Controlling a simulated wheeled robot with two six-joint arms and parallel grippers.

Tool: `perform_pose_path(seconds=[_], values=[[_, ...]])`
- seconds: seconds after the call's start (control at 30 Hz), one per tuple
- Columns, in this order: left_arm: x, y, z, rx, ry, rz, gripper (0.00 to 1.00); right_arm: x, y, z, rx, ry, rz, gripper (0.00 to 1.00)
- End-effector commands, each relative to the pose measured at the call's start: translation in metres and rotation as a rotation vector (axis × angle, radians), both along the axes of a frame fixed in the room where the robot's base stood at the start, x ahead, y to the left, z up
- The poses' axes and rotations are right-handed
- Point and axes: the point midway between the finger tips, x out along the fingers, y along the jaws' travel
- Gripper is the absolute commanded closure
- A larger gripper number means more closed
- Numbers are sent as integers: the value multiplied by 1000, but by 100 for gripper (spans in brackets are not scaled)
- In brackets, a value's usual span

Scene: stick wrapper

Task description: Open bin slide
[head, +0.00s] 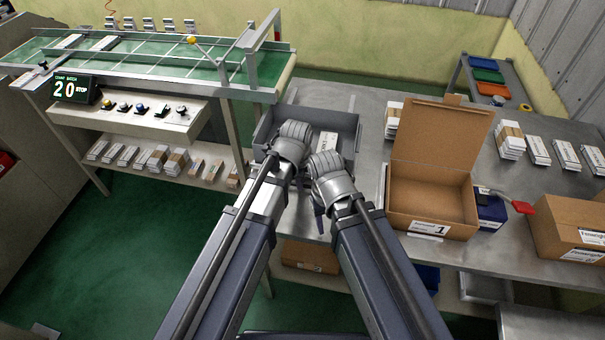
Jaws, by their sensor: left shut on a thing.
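The grey bin (342,120) sits at the left end of the metal table in the head view, with a white labelled stack (327,143) inside. My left gripper (284,164) is at the bin's near left side, below its rounded wrist. It is shut on a part at the bin's front, which looks like the slide; the contact is mostly hidden by my arm. My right gripper (318,203) is just right of it at the near edge of the bin, largely covered by its own wrist. Its jaw opening cannot be made out.
A closed carton (570,228) is at far right. The green-topped conveyor (150,58), with a counter display (76,88), stands to the left. Green floor (130,240) is clear at left.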

Motion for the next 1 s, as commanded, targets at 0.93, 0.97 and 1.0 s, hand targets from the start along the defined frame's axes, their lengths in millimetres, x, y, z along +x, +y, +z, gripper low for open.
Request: perform_pose_path(seconds=[0.93,0.97,1.0], values=[[-5,1,0,0,0,0,55,0,0,0,0,0,0,50],[-5,1,1,0,0,0,55,0,0,1,0,0,0,50],[-5,1,2,0,0,0,55,0,0,2,0,0,0,50]])
